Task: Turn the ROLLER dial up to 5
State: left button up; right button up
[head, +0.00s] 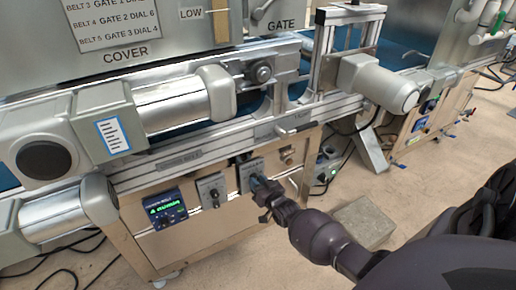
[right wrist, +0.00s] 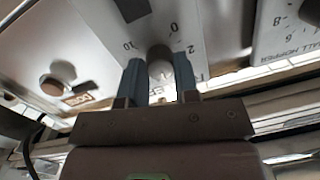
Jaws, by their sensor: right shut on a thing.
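In the right wrist view a rounded grey dial knob (right wrist: 160,56) stands out from a pale plate marked 0, 2 and 10. My right gripper (right wrist: 158,78) has one blue finger on each side of this knob and is shut on it. Part of the plate's lettering is hidden behind the fingers, and I cannot read the knob's setting. In the head view the right gripper (head: 260,186) reaches from the lower right to the dial plate (head: 250,168) on the front panel, and it hides the knob. The left gripper is not in view.
Left of the dial are another knob plate (head: 211,189) and a lit screen with green text (head: 166,209). A metal handle (head: 292,130) sticks out from the rail above. A grey block (head: 358,222) lies on the floor near my right arm. Cables hang beside the panel.

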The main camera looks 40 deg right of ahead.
jog(key=shift+r, duration=0.1)
jog(key=o, duration=0.9)
jog(key=shift+w, duration=0.1)
jog(key=shift+o, duration=0.2)
pick_arm(q)
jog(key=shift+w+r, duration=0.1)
jog(key=p, duration=0.1)
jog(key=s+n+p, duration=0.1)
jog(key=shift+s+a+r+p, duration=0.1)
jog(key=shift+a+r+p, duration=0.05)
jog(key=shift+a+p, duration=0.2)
pick_arm(e)
jog(key=s+a, duration=0.2)
jog(key=s, duration=0.8)
jog(key=shift+s+r, duration=0.3)
jog(key=shift+s, duration=0.05)
